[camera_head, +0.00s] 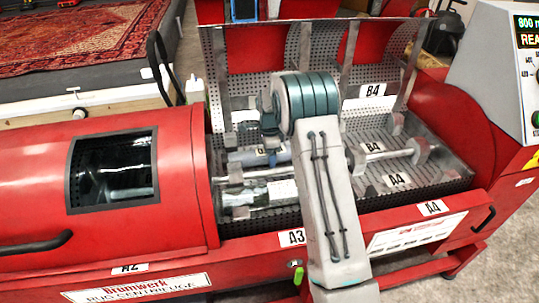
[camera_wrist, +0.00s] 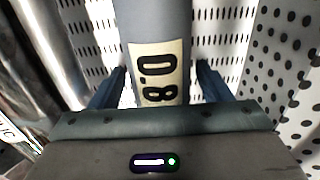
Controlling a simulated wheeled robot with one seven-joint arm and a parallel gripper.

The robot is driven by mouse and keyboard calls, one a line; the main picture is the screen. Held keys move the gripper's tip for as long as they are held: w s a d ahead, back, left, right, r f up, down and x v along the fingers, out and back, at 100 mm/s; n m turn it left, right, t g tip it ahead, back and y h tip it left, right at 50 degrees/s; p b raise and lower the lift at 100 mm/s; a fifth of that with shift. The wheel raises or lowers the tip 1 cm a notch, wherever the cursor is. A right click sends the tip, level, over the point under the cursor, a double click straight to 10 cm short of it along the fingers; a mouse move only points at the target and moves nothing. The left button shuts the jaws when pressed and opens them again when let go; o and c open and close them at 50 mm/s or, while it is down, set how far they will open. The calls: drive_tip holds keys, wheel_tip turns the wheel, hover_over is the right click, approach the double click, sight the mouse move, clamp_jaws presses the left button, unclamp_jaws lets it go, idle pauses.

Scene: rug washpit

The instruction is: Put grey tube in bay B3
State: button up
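The grey tube (camera_wrist: 154,22) shows in the wrist view, with a cream label (camera_wrist: 159,60) marked 0.8. It lies between the two blue fingers of my gripper (camera_wrist: 158,82). The fingers are very close to its sides; whether they press on it I cannot tell. In the head view the grey tube (camera_head: 283,152) is partly hidden behind my gripper (camera_head: 268,150) and arm. It lies over the perforated back-left part of the red machine's open trough, behind bay A3. A bay B3 label is not visible. Whether the tube rests on its supports is unclear.
Right of my arm, a metal rod (camera_head: 385,155) spans the trough near the B4 labels (camera_head: 372,90). A red cover (camera_head: 180,170) with a window closes the left side.

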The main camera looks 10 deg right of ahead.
wheel_tip(320, 180, up, 12)
drive_tip(key=p, duration=0.1)
drive_tip(key=s+r+n, duration=0.4)
drive_tip(key=s+r, duration=0.2)
drive_tip(key=s, duration=0.2)
drive_tip(key=s+n+t, duration=0.2)
drive_tip(key=s+n, duration=1.2)
drive_tip(key=s, duration=1.4)
drive_tip(key=shift+s+r, duration=0.35)
drive_tip(key=shift+r, duration=0.05)
